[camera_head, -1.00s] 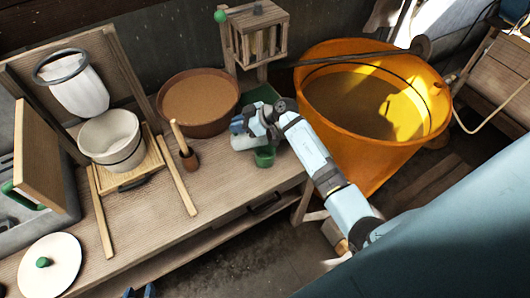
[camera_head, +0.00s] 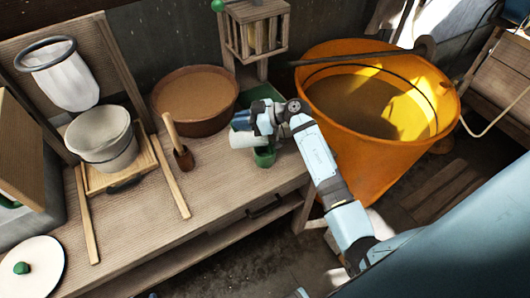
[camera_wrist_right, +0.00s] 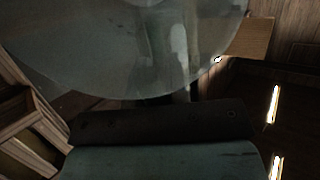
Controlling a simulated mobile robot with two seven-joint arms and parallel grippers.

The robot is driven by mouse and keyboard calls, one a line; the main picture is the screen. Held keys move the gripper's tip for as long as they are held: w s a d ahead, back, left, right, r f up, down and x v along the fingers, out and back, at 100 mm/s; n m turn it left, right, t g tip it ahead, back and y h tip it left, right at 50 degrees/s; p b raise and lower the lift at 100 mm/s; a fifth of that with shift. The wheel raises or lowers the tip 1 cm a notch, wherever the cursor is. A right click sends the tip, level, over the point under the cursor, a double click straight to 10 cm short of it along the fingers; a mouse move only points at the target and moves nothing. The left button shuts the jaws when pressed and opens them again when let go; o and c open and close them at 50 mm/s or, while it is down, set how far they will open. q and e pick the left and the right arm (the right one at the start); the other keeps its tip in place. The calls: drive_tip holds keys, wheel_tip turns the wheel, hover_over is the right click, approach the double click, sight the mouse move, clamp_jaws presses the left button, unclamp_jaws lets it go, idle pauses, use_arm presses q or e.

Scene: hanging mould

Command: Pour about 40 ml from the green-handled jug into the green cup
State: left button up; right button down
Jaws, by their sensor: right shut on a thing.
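The jug (camera_head: 243,141) is whitish and translucent. In the head view it is tilted well over, nearly on its side, at the right end of the bench. My right gripper (camera_head: 256,120) is shut on it; the fingers and jug handle are mostly hidden by the wrist. The green cup (camera_head: 264,158) stands on the bench just below and right of the jug, partly covered by it and the gripper. In the right wrist view the clear jug wall (camera_wrist_right: 130,45) fills the upper part. I cannot make out any stream of liquid. My left gripper is not clearly seen.
A brown basin (camera_head: 196,98) of tan liquid stands behind left, and a large orange tub (camera_head: 365,150) stands right of the bench. A green tray (camera_head: 266,92) is behind the gripper. A pestle in a small brown pot (camera_head: 183,158) and a white bucket (camera_head: 104,140) stand left.

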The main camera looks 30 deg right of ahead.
drive_tip(key=shift+w+a+r, duration=0.15)
drive_tip(key=shift+w+a, duration=0.05)
drive_tip(key=shift+w, duration=0.05)
drive_tip(key=shift+w+a+r, duration=0.1)
drive_tip(key=shift+w+a, duration=0.3)
drive_tip(key=shift+a, duration=0.1)
drive_tip(key=shift+s+d+r+t+y, duration=0.15)
drive_tip(key=shift+d+r+t+y, duration=0.1)
drive_tip(key=shift+r+t+y, duration=0.35)
idle(1.5)
